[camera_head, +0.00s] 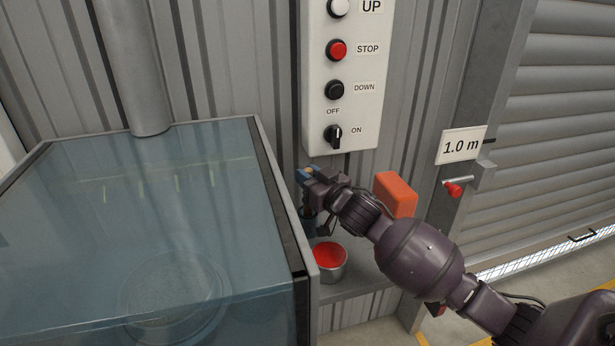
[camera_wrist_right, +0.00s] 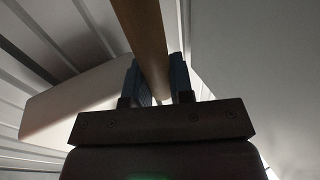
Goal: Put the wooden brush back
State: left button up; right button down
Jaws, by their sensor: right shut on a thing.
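My right gripper (camera_head: 307,175) reaches in from the right, beside the wall below the control panel. In the right wrist view my right gripper (camera_wrist_right: 160,82) has its blue fingers shut on a brown wooden handle, the wooden brush (camera_wrist_right: 144,35). The handle runs up and out of the top of that view. The brush's bristles do not show, and in the head view the gripper mostly hides the brush. My left gripper is not in view.
A metal pot of red paint (camera_head: 331,256) stands on a grey ledge (camera_head: 352,283) under the right gripper. A glass-topped tank (camera_head: 150,210) is at left. The control panel (camera_head: 353,118) hangs above. An orange block (camera_head: 396,195) is behind my right arm.

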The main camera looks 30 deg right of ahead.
jog(key=c, duration=1)
grip_release()
jog(key=shift+f, duration=0.1)
jog(key=s+d+p, duration=0.1)
jog(key=s, duration=1.1)
jog(key=shift+d+p, duration=0.3)
jog(key=shift+d, duration=0.05)
jog(key=shift+f, duration=0.15)
